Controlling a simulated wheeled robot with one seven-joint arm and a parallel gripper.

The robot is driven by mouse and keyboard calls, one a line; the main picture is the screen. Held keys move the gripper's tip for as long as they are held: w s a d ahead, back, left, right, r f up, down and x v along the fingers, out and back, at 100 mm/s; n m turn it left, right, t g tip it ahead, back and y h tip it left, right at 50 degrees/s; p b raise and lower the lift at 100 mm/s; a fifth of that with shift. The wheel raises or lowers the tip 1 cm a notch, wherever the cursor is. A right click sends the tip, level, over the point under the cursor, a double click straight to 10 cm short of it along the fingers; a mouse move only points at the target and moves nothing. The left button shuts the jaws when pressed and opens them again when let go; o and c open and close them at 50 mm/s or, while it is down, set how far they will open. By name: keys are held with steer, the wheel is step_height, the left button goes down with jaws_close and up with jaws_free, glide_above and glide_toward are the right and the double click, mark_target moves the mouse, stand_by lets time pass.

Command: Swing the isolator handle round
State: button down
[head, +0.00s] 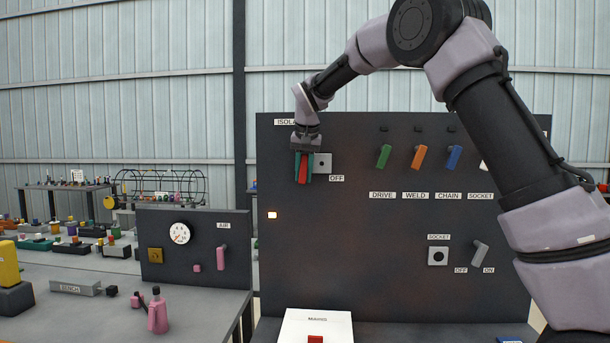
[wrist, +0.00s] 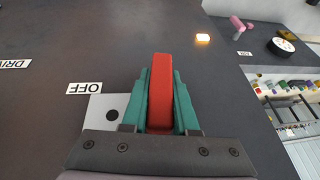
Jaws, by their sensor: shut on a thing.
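The red isolator handle (head: 303,168) is at the upper left of the dark panel, under the partly hidden ISOLATOR label (head: 286,122). It also shows in the wrist view (wrist: 161,90), upright between the fingers. My gripper (head: 304,170) has green fingers and is shut on the handle, one finger on each side. In the wrist view my gripper (wrist: 161,105) covers the handle's lower end. A grey plate with a dark hole (head: 322,163) is just right of the handle, with the OFF label (head: 336,178) below it.
An orange lamp (head: 272,215) glows below the handle. Green (head: 384,156), orange (head: 419,157) and blue (head: 454,157) levers are to the right on the panel (head: 340,240). A lower panel with a gauge (head: 179,233) stands at left. The panel face below the handle is mostly clear.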

steer(key=shift+a+f+h, duration=0.1)
steer(key=shift+a+h, duration=0.05)
steer(key=shift+h, duration=0.45)
steer(key=shift+s+f, duration=0.1)
steer(key=c, duration=0.7)
jaws_free()
steer(key=shift+r, duration=0.2)
steer(key=shift+s+r, duration=0.1)
steer(key=shift+r, duration=0.2)
steer(key=v, duration=1)
steer(key=shift+a, duration=0.15)
